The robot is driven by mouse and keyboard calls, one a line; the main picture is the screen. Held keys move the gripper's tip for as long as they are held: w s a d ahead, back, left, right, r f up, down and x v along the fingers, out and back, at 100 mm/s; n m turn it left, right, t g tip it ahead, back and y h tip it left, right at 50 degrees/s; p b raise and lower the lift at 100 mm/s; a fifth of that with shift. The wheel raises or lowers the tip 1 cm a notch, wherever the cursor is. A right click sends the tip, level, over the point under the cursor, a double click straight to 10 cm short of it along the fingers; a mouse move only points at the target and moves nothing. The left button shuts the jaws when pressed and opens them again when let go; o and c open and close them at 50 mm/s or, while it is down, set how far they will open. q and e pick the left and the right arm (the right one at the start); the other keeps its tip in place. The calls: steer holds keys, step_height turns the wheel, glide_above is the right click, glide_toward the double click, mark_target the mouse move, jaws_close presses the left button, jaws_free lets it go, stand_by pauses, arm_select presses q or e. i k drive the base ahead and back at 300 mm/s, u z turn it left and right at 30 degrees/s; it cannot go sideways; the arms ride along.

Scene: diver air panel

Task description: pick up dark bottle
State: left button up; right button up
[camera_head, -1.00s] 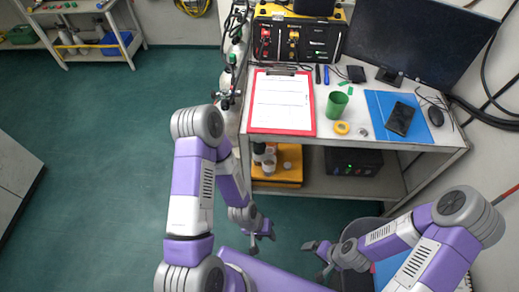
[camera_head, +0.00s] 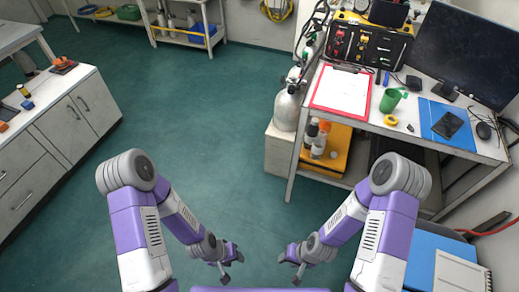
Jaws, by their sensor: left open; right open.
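A dark bottle (camera_head: 312,128) with a dark cap stands on the yellow case (camera_head: 337,150) on the lower shelf of the workbench, beside paler bottles (camera_head: 320,143). The bench top partly hides this group. My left gripper (camera_head: 233,268) is open and empty at the bottom middle, over the floor. My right gripper (camera_head: 289,268) is open and empty just right of it. Both are well short of the bottle and touch nothing.
A grey gas cylinder (camera_head: 287,108) stands at the bench's left end. A white cabinet (camera_head: 75,115) stands at left. Green floor (camera_head: 215,115) between is clear. A blue folder (camera_head: 420,258) is at lower right.

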mark_target(312, 130)
steer(key=z, duration=1.6)
steer(key=k, duration=0.15)
steer(key=u, duration=2.75)
steer(key=i, duration=1.95)
steer(key=z, duration=1.6)
steer(key=i, duration=0.95)
steer(key=z, duration=0.95)
